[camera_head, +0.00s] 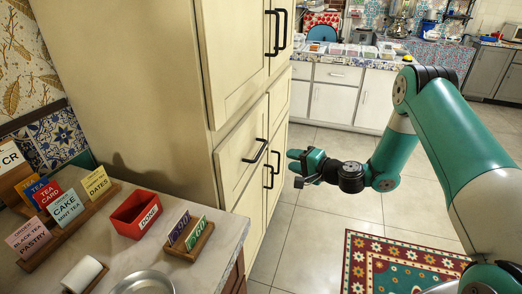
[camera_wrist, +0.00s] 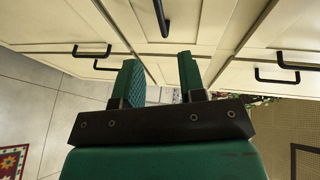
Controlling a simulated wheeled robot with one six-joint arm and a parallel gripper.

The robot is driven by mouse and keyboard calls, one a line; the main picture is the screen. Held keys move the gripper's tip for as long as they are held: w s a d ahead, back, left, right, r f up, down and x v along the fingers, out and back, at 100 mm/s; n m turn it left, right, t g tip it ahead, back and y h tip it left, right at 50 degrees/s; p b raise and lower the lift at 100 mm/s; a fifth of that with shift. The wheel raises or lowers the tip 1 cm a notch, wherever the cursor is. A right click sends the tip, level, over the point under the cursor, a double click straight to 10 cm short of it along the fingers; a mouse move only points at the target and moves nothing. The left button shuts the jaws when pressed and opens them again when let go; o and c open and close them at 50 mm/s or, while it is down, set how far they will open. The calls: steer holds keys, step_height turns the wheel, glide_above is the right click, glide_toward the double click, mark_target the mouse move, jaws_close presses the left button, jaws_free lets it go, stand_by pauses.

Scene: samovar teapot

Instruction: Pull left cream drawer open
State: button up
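The left cream drawer (camera_head: 234,163) is in the tall cream cabinet, below the upper doors, and looks closed. Its black bar handle (camera_head: 256,151) is on the front. In the wrist view the picture is turned sideways, and a single black handle (camera_wrist: 162,18), which appears to be this drawer's, is at the top middle, beyond the fingertips. My gripper (camera_head: 297,161) is to the right of the handle in the head view, apart from it. In the wrist view my gripper (camera_wrist: 160,75) has two green fingers spread with an empty gap, pointing at the cabinet front.
Other black handles sit on the upper doors (camera_head: 274,32) and lower doors (camera_head: 268,177). A counter (camera_head: 110,255) with card holders and a red box (camera_head: 136,214) stands at the left. Tiled floor (camera_head: 315,225) is clear beside the cabinet; a patterned rug (camera_head: 385,262) lies at the right.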

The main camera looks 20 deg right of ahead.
mark_target(261, 149)
steer(key=p+x, duration=0.1)
steer(key=x, duration=1.2)
steer(key=shift+w+a, duration=0.25)
steer(key=shift+w, duration=0.05)
jaws_close()
